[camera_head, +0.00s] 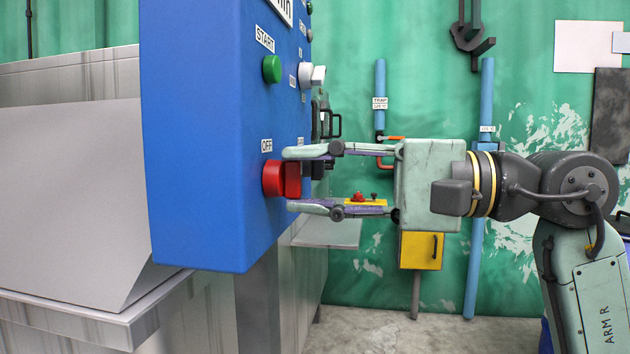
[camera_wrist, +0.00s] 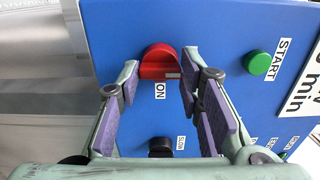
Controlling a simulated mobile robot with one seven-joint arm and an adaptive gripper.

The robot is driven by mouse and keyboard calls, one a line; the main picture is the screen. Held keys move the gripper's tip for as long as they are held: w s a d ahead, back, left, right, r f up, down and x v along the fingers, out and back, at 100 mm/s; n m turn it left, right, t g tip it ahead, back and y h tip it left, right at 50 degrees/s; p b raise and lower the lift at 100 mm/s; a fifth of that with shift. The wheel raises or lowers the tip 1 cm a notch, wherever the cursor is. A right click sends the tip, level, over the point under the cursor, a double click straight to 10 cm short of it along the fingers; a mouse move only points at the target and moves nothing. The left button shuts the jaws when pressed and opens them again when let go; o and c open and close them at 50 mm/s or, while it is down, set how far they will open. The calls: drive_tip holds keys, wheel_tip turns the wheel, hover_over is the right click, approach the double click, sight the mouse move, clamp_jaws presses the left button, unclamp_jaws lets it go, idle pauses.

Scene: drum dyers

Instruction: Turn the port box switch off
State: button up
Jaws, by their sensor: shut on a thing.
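The red switch knob (camera_head: 273,179) sits low on the blue box (camera_head: 215,110), below an OFF label (camera_head: 267,145). In the wrist view the red knob (camera_wrist: 158,58) has a raised grip bar with a small white mark at one end. An ON label (camera_wrist: 159,91) is beside it. My gripper (camera_head: 291,181) reaches in from the right, one finger above and one below the knob's bar. In the wrist view my gripper (camera_wrist: 160,66) has its fingertips on either side of the bar, shut on it. The exact contact is hard to see.
A green START button (camera_head: 271,69) and a white knob (camera_head: 312,75) are higher on the blue box. A yellow box (camera_head: 421,251) and blue pipes (camera_head: 473,260) stand behind my gripper.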

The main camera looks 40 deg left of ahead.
idle(0.3)
drive_tip(key=o, duration=1.2)
drive_tip(key=shift+c, duration=0.2)
drive_tip(key=v, duration=1.2)
